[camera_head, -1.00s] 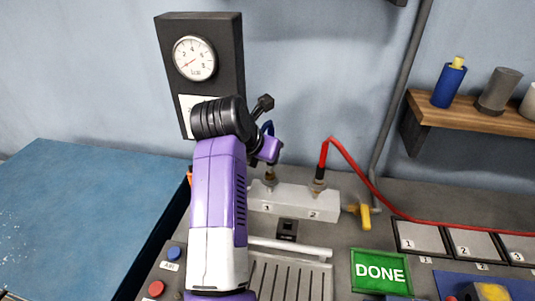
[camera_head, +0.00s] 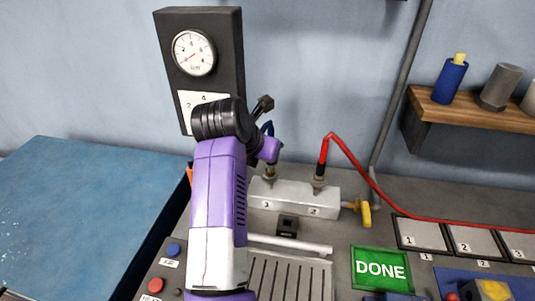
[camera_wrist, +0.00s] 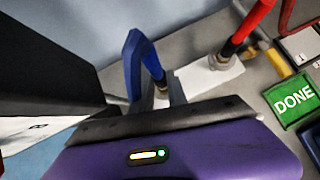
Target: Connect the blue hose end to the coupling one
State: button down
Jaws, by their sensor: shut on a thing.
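The blue hose (camera_head: 267,127) shows behind my wrist, and its blue loop is also in the wrist view (camera_wrist: 137,62). My gripper (camera_head: 268,160) is shut on the blue hose end (camera_wrist: 161,91), upright over the left port of the pale manifold block (camera_head: 293,196). The hose end's lower tip meets the left port in the head view. I cannot tell whether it is fully seated. The small label under that port is hard to read. The right port, labelled 2, holds the red hose end (camera_head: 322,170).
A yellow valve handle (camera_head: 366,214) is at the block's right end. A gauge panel (camera_head: 228,55) stands behind my arm. The red hose (camera_head: 365,182) runs right past numbered plates (camera_head: 421,235). A green DONE plate (camera_head: 380,269) lies in front. A shelf (camera_head: 470,112) is at right.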

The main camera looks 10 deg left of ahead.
jog(key=shift+f+b, duration=0.45)
jog(key=shift+f, duration=0.4)
dwell(0.3)
jog(key=c, duration=0.9)
grip_release()
jog(key=p+v, duration=0.4)
jog(key=v, duration=0.3)
jog(key=shift+s, duration=0.15)
dwell(0.7)
